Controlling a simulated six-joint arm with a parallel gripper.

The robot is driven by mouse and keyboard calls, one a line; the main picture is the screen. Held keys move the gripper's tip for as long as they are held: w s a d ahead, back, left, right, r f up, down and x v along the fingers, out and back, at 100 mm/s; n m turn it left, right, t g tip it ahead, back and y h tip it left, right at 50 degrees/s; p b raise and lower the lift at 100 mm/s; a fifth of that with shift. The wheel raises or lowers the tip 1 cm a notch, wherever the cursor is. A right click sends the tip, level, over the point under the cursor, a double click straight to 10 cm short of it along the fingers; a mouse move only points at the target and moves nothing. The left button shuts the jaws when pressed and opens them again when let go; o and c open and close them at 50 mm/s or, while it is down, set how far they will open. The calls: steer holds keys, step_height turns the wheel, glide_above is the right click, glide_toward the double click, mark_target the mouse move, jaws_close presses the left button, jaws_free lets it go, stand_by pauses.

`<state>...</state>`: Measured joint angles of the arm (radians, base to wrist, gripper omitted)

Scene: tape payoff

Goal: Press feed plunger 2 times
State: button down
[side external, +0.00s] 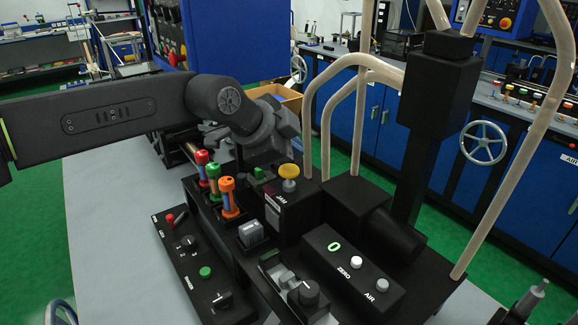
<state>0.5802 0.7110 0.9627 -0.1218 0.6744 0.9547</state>
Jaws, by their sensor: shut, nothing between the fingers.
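No readable label says feed, so I cannot tell for certain which control is the feed plunger. A yellow mushroom-topped plunger (289,173) stands upright on the black housing, above a JAM label. A small green block (259,173) sits to its left. My gripper (241,160) points down behind the colored bobbins, left of the yellow plunger and apart from it. Its fingers are shut and empty; the tips are partly hidden and small in this view.
Red (202,157), green (213,172) and orange (228,190) bobbins stand upright in front of my gripper. A control panel (197,262) with a red lever, knob and green button lies front left. The ZERO and AIR button box (345,262) is right. Pale curved tubes (357,120) rise behind.

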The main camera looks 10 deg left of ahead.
mark_target(292, 168)
steer(key=shift+f, duration=0.15)
steer(key=shift+f, duration=0.25)
steer(key=shift+f, duration=1.4)
stand_by(1.5)
steer(key=shift+r, duration=1.8)
steer(key=shift+r, duration=0.1)
steer(key=shift+r, duration=2.4)
steer(key=shift+r, duration=0.1)
steer(key=shift+r, duration=1.8)
